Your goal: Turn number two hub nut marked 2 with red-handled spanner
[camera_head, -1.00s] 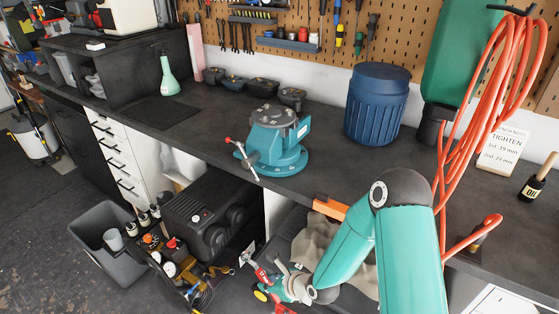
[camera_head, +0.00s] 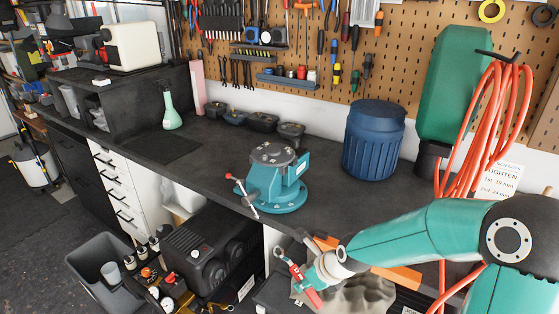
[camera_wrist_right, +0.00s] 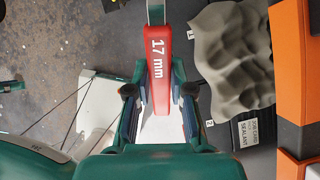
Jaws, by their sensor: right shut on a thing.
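My right gripper (camera_head: 303,280) is shut on a red-handled spanner (camera_head: 296,270) in front of the bench edge. In the right wrist view the gripper (camera_wrist_right: 160,100) has its fingers on either side of the red handle (camera_wrist_right: 160,62), which is marked 17 mm. The spanner's far end runs out of the top of that view. A turquoise vise (camera_head: 285,192) stands on the bench with a grey round part (camera_head: 272,153) on top. My left gripper is in neither view now.
A wall card (camera_head: 497,182) reads TIGHTEN, 1st 19 mm, 2nd 24 mm. A crumpled grey cloth (camera_wrist_right: 232,55) lies beside the spanner, with small tags 1 (camera_wrist_right: 190,33) and 2 (camera_wrist_right: 209,122).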

